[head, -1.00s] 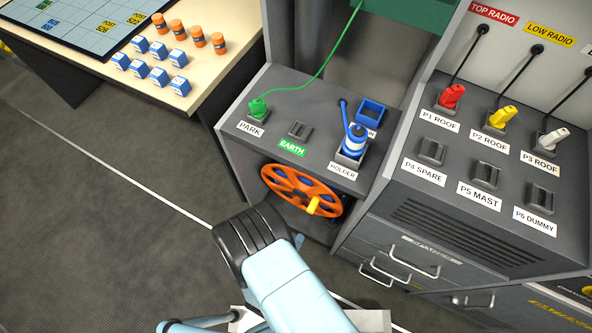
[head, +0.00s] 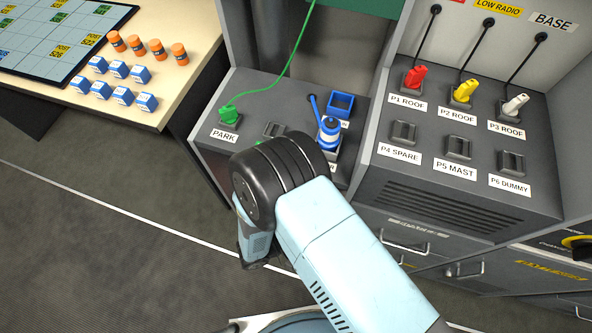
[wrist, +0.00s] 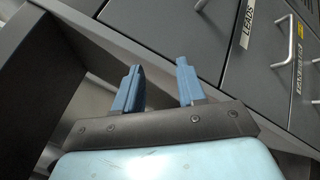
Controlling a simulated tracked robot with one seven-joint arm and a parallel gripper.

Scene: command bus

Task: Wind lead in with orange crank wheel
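The orange crank wheel is hidden behind my arm in the head view, and it does not show in the wrist view. The blue-and-white lead plug (head: 328,131) stands in its holder on the grey console, with a blue lead running from it. My gripper (wrist: 160,82) shows in the wrist view with its two blue fingers apart and nothing between them. It faces the grey cabinet front with drawers. In the head view my arm hides the fingertips.
A green plug (head: 229,114) sits at PARK with a green lead rising from it. Red (head: 415,77), yellow (head: 463,92) and white (head: 515,105) plugs stand on the right panel. Drawer handles (head: 405,241) jut out below. A table (head: 168,108) with blue blocks and orange cylinders is at the left. Floor is clear at lower left.

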